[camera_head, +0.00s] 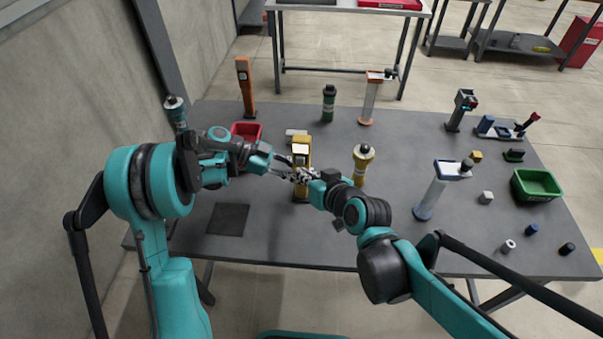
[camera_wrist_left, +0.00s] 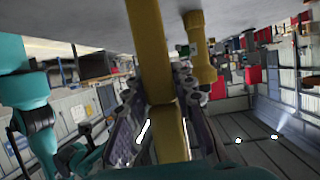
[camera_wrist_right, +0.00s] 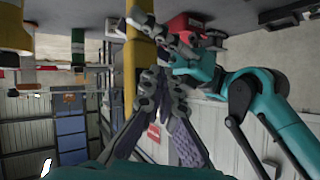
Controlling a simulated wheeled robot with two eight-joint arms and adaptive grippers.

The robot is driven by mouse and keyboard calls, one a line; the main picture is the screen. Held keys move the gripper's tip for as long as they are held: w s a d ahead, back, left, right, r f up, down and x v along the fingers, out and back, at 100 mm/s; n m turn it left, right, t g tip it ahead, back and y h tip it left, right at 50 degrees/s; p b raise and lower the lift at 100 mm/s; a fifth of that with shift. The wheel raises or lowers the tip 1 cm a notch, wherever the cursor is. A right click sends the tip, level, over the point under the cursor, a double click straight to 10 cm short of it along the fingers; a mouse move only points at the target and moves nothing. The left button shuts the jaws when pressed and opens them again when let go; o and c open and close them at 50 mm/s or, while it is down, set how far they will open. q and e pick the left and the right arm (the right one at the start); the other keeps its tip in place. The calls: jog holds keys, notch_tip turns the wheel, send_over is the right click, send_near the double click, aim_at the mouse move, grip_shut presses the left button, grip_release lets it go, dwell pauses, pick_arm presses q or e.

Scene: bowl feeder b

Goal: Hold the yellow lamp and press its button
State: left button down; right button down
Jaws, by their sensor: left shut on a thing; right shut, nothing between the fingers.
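The yellow lamp (camera_head: 301,158) stands upright on the table, a square post with a pale panel near its top. My left gripper (camera_head: 284,167) reaches it from the left and is shut on the post. In the left wrist view the yellow post (camera_wrist_left: 152,50) runs between the fingers. My right gripper (camera_head: 304,176) is shut and empty, close in front of the post. The right wrist view shows its closed fingertips (camera_wrist_right: 152,80) beside or against the post (camera_wrist_right: 140,60), just below the left fingers. Contact cannot be told. I cannot make out the button.
A second yellow cylinder-like lamp (camera_head: 362,167) stands right of my right gripper. A red bin (camera_head: 247,131) and a small pale block (camera_head: 296,132) lie behind. A blue-white post (camera_head: 430,195) and a green bin (camera_head: 537,185) are at the right. A dark mat (camera_head: 228,219) lies front left.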

jog(key=s, duration=0.5)
jog(key=shift+a, duration=0.1)
pick_arm(q)
jog(key=c, duration=1.2)
grip_release()
jog(key=v, duration=1.2)
jog(key=shift+f, duration=0.1)
